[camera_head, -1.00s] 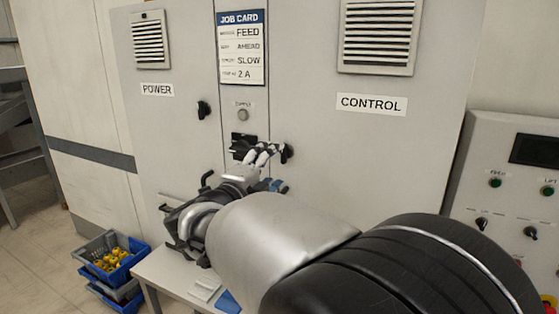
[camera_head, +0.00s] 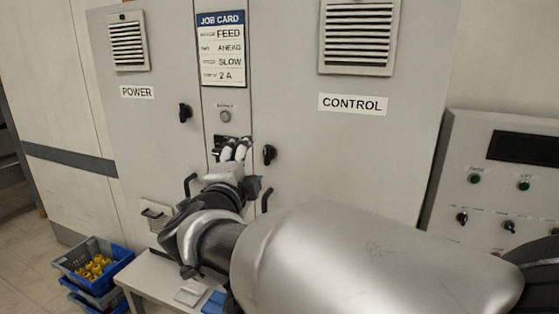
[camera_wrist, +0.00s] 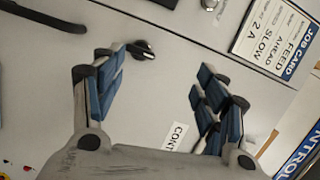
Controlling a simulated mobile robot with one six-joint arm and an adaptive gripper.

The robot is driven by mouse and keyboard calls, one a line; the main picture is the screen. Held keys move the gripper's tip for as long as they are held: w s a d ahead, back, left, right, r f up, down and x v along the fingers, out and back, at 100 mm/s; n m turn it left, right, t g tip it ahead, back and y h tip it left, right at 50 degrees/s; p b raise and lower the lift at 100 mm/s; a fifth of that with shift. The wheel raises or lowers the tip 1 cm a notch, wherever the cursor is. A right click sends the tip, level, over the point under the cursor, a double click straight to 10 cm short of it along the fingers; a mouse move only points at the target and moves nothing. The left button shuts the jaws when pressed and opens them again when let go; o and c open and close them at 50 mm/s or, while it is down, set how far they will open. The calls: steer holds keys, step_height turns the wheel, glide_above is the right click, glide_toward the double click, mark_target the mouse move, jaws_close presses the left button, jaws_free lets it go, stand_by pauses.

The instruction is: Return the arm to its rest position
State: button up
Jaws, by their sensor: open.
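My gripper (camera_head: 236,146) is at the end of my arm, in front of the cabinet's narrow middle panel. In the wrist view my gripper (camera_wrist: 165,75) is open, with blue-padded fingers spread and nothing between them. A black knob on the control door (camera_head: 269,154) is just right of the fingers in the head view. A black knob (camera_wrist: 141,49) also shows by the left fingertip in the wrist view; whether they touch cannot be told. My forearm hides the lower part of the control door.
The power door has a black knob (camera_head: 185,112). A job card (camera_head: 221,50) hangs on the middle panel. A control console (camera_head: 480,150) stands right. Blue crates (camera_head: 110,258), the upper holding yellow parts, and a low white bench (camera_head: 150,275) are below left.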

steer(key=s+d+f+n+g, duration=0.4)
steer(key=s+d+f, duration=0.3)
steer(key=s, duration=0.4)
steer(key=s+d+f+n+g+y, duration=0.1)
steer(key=s+d+f+n+g, duration=0.3)
steer(key=s, duration=0.7)
steer(key=s+d+f+n+g, duration=0.5)
steer(key=s+d+f+n, duration=0.4)
steer(key=s+d, duration=0.2)
steer(key=shift+s+d+f+y, duration=0.25)
steer(key=shift+s+f+y, duration=0.1)
steer(key=shift+y, duration=0.05)
